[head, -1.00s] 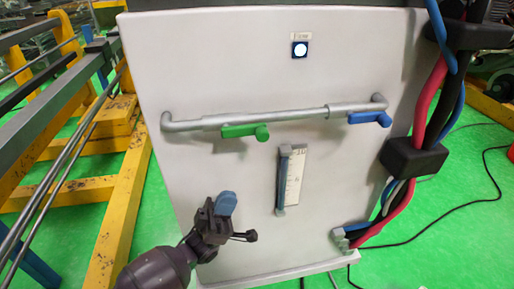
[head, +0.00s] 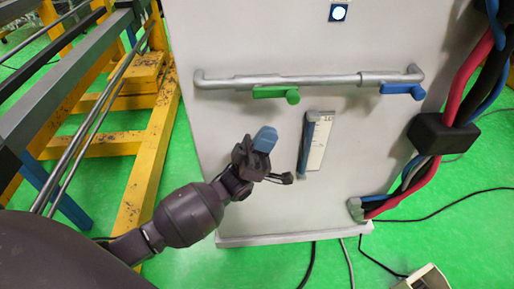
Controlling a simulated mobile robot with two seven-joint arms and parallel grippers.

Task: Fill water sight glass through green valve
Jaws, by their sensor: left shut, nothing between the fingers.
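The green valve (head: 276,93) is a horizontal green lever under the left part of a grey pipe (head: 310,80) on a white panel. The water sight glass (head: 316,141) is a narrow, slightly tilted tube with a white scale, mounted below and right of the green valve. The water level in it is too small to read. My left gripper (head: 264,140) is shut and empty, with blue fingertips pointing up. In the picture it lies below the green valve and left of the sight glass, apart from the valve. My right gripper is out of view.
A blue valve lever (head: 403,89) hangs under the pipe's right end. Thick red, blue and black cables (head: 470,100) run down the panel's right side. A yellow frame (head: 146,150) stands at the left.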

